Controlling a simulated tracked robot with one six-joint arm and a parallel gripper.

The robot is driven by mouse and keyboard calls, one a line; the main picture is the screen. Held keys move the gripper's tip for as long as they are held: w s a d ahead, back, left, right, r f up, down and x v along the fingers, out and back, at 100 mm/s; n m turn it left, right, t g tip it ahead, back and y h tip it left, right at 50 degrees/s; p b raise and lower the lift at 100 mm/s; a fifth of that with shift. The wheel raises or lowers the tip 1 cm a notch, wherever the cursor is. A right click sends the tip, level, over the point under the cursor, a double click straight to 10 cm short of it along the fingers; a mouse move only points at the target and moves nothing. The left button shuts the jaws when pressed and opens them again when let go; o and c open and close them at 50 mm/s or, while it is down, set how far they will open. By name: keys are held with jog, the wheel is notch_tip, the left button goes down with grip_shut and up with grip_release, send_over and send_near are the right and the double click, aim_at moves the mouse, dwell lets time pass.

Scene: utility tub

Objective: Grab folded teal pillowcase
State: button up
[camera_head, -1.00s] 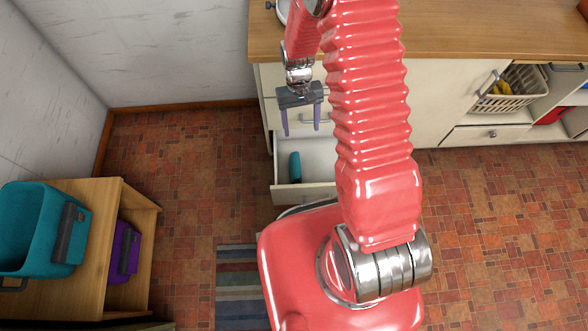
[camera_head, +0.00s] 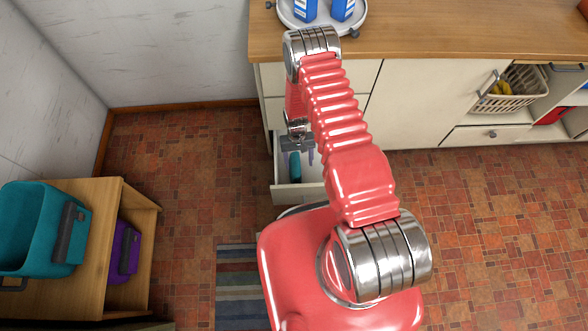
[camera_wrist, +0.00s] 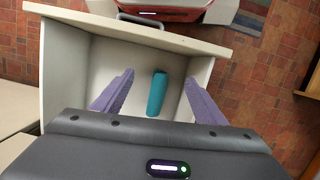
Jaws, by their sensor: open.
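The folded teal pillowcase (camera_wrist: 157,94) lies as a narrow roll on the floor of an open white drawer (camera_wrist: 74,75). In the head view the pillowcase (camera_head: 294,166) shows near the drawer's left side, and the drawer (camera_head: 288,193) is pulled out from the cabinet. My gripper (camera_wrist: 160,92) is open, with its purple fingers apart on either side of the pillowcase in the wrist view and nothing between them in contact. In the head view my gripper (camera_head: 304,155) is over the drawer, partly hidden by my arm. Its exact height above the pillowcase is hard to tell.
The drawer walls stand close around the fingers. A wooden counter (camera_head: 450,35) holds a round tray (camera_head: 290,25) with blue and white cartons. A wooden shelf (camera_head: 130,195) with a teal tub (camera_head: 25,225) stands at left. The brick-patterned floor between is mostly clear.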

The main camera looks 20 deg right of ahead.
notch_tip(320, 180, down, 4)
jog(key=w+t, duration=0.1)
jog(key=w, duration=0.2)
jog(key=t, duration=0.2)
send_over(295, 164)
jog(key=shift+w+a+f+m, duration=0.1)
jog(key=shift+w+f+m, duration=0.2)
jog(key=shift+f+m, duration=0.1)
jog(key=shift+f, duration=4.3)
jog(key=shift+f, duration=0.1)
jog(key=shift+s+f, duration=0.15)
jog(key=shift+f, duration=0.55)
jog(key=shift+s+f, duration=0.1)
jog(key=shift+f, duration=1.7)
